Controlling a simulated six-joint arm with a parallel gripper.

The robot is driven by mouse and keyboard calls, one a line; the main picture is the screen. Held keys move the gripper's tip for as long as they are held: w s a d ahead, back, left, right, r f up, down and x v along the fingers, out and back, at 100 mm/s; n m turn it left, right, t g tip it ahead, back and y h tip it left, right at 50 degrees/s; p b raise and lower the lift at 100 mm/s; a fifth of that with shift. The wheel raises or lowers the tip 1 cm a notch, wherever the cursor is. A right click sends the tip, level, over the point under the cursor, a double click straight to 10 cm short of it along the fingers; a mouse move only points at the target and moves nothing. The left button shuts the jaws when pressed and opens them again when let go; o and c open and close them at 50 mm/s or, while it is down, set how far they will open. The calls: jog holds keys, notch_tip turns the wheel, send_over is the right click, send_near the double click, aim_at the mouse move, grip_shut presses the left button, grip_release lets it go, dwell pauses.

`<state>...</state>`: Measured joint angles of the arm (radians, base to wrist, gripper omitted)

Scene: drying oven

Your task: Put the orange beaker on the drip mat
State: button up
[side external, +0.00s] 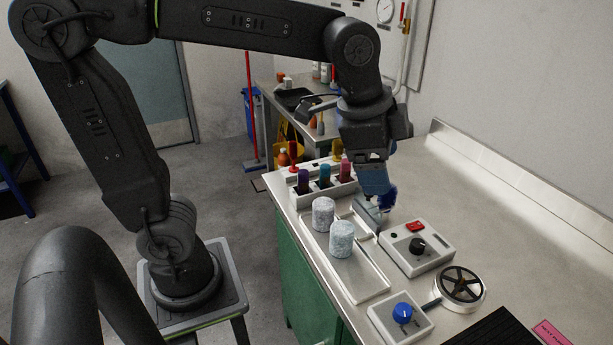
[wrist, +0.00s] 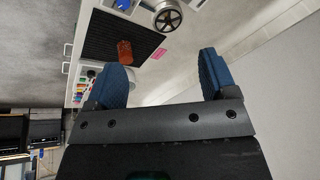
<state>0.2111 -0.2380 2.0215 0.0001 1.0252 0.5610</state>
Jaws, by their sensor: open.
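In the wrist view, the orange beaker (wrist: 124,50) appears against a black ribbed mat (wrist: 100,30), with its lower end towards the mat's edge nearer my gripper. I cannot tell how it rests there. The side external view shows only a corner of this mat (side external: 497,334) at the lower right; the beaker is out of that frame. My gripper (side external: 376,200) points down over the bench beside the rack, well away from the mat. In the wrist view, its blue fingers (wrist: 160,68) stand wide apart with nothing between them.
A rack with coloured-capped tubes (side external: 325,184) and two speckled cylinders (side external: 341,239) on a white tray (side external: 370,274) stand close to my gripper. A control box with a black knob (side external: 417,246), a blue-knob box (side external: 402,312) and a reel (side external: 460,286) lie towards the mat. The bench right of them is clear.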

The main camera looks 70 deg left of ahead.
jog(key=s+a+f+n+t, duration=0.1)
jog(key=s+a+f+n, duration=0.3)
jog(key=s+a+n, duration=0.2)
jog(key=s+n, duration=0.2)
jog(key=s, duration=0.2)
jog(key=shift+s+a+f+n+t+y, duration=0.15)
jog(key=shift+s+a+n+t+y, duration=0.15)
jog(key=shift+a+n+t+y, duration=0.1)
jog(key=shift+c, duration=0.2)
dwell(1.1)
